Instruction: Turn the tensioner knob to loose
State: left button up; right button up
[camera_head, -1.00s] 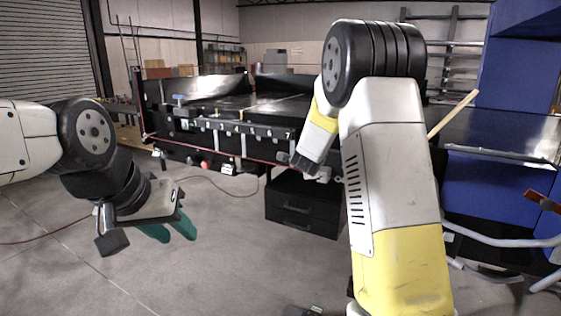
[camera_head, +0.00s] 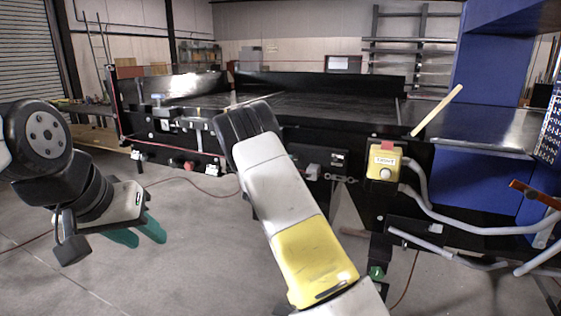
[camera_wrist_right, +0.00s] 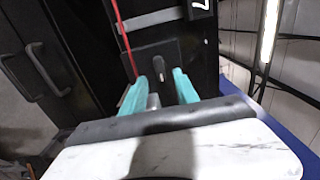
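In the right wrist view, a small dark upright knob or lever (camera_wrist_right: 161,70) stands on a black square plate; I cannot confirm that it is the tensioner knob. My right gripper (camera_wrist_right: 168,82) is open, its teal fingers apart on either side of this part; contact cannot be told. In the head view, my right arm hides its own gripper and part of the conveyor front. A blue-grey handle (camera_head: 158,99) sits on the conveyor's left front edge. My left gripper (camera_head: 143,240) is open and empty above the floor at the left, away from the conveyor.
The black conveyor (camera_head: 330,95) spans the middle. A yellow box marked RIGHT (camera_head: 384,163), with a red top, is on its front. A red button (camera_head: 190,166) and a green one (camera_head: 377,272) show. Grey bent tubes (camera_head: 480,228) are at right.

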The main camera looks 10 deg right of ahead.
aim_at(294, 158)
jog(key=x, duration=0.5)
jog(key=shift+w+d, duration=0.2)
jog(key=shift+w, duration=0.05)
grip_shut()
